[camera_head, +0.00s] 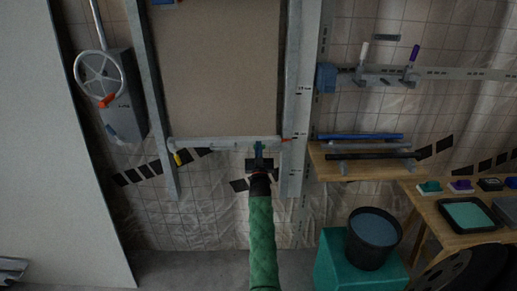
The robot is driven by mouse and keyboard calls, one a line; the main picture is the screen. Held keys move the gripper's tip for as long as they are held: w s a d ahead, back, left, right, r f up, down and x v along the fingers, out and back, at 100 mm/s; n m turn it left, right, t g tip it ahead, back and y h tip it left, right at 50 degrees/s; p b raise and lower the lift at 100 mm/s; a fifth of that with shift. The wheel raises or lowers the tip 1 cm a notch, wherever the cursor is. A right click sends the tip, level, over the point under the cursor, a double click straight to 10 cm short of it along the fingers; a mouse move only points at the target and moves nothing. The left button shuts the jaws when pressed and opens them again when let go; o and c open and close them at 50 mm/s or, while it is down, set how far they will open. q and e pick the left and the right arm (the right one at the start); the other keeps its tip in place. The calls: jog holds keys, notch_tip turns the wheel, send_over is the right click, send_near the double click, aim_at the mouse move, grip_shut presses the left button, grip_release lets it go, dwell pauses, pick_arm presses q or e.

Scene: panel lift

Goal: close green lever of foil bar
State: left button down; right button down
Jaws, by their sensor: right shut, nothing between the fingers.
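A pale horizontal bar (222,141) runs along the lower edge of the brown panel. A yellow lever (177,158) hangs down at its left end, and a small red piece (285,141) shows at its right end. My right gripper (260,149) is shut and empty, pointing up at the right part of this bar. A dark teal shape shows at its tips; I cannot tell whether it is the green lever or part of the gripper, nor whether they touch. My left gripper is out of view.
The brown panel (218,65) stands between metal posts. A handwheel winch (100,78) is at left. At right are a rail with white and purple handles (413,52), a wooden shelf (365,172) with bars, a black bucket (373,240) on a teal box, and a table.

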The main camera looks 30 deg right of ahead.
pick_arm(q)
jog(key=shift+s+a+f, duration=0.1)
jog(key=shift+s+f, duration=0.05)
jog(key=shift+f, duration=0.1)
pick_arm(e)
jog(key=shift+f+n+y, duration=0.15)
jog(key=shift+n+y, duration=0.15)
jog(key=shift+y, duration=0.1)
